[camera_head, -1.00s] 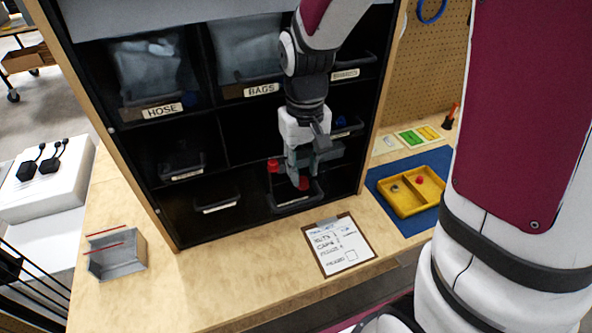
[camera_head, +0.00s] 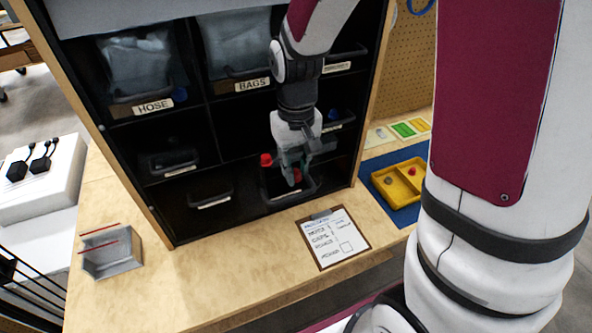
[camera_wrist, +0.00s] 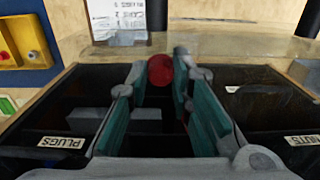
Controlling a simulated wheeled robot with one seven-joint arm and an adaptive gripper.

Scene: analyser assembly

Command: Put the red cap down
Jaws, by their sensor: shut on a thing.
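The red cap (camera_wrist: 160,70) is between the fingertips of my gripper (camera_wrist: 163,78) in the wrist view. It also shows as a red spot (camera_head: 297,174) at the fingertips in the head view. My gripper (camera_head: 292,176) is shut on the cap and points down at the lower right part of the black shelf. It is over or partly inside an open dark bin (camera_head: 307,192); the exact height is unclear. Another red piece (camera_head: 266,160) shows just left of the gripper, near that bin.
A yellow tray (camera_head: 381,181) with a red piece lies on a blue mat at right. A clipboard (camera_head: 335,240) lies on the wooden bench before the shelf. A grey open box (camera_head: 113,262) stands at left. Bare bench lies between box and clipboard. Shelf dividers are close around the gripper.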

